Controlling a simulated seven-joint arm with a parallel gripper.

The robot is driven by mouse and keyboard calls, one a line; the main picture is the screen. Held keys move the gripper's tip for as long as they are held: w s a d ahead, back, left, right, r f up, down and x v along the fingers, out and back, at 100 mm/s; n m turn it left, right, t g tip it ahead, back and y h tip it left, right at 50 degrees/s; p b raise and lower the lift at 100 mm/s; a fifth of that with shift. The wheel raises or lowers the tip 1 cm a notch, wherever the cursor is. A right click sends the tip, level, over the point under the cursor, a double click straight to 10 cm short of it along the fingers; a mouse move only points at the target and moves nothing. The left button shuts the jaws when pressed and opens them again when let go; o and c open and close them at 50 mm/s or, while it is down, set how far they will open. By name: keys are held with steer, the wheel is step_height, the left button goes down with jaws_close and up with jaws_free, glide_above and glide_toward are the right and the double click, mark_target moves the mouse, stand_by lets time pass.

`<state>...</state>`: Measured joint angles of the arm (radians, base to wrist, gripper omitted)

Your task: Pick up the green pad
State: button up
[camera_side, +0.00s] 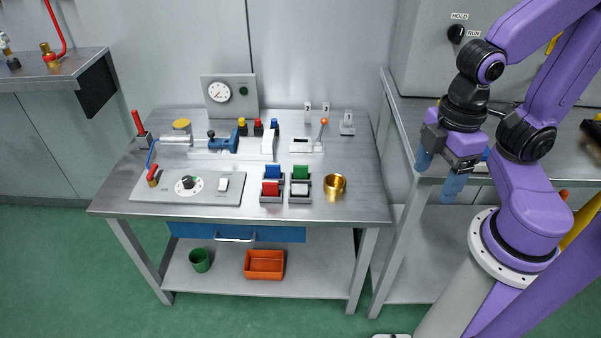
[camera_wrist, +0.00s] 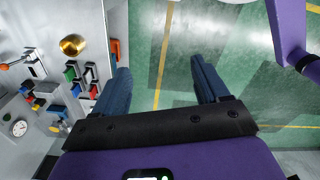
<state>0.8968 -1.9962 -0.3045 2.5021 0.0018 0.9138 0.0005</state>
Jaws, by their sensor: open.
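The green pad (camera_side: 300,172) sits in the back right holder of a small group of grey holders on the steel table. In the wrist view the green pad (camera_wrist: 70,74) shows small at the left. My gripper (camera_side: 438,178) is raised to the right of the table, well apart from the pad. In the wrist view its two blue fingers (camera_wrist: 160,78) are spread, with only floor between them.
Blue (camera_side: 273,172), red (camera_side: 270,189) and white (camera_side: 300,189) pads sit beside the green one. A brass cup (camera_side: 335,185) stands just right of them. A lever with an orange knob (camera_side: 323,122) rises behind. The table's front right corner is clear.

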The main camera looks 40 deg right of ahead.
steer(key=shift+o, duration=0.4)
steer(key=w+a+m+t, duration=0.1)
steer(key=w+a+m, duration=0.2)
steer(key=w+m, duration=0.35)
steer(key=m+t+h, duration=0.2)
steer(key=m+h, duration=0.2)
steer(key=m, duration=1.1)
glide_above(301, 166)
steer(key=s+a, duration=0.1)
steer(key=a, duration=0.1)
step_height(301, 166, down, 22)
steer(key=shift+s+x, duration=0.15)
steer(key=shift+x, duration=1.3)
steer(key=shift+s+x, duration=0.2)
steer(key=shift+x, duration=1.3)
steer(key=shift+f, duration=0.1)
steer(key=c, duration=1.2)
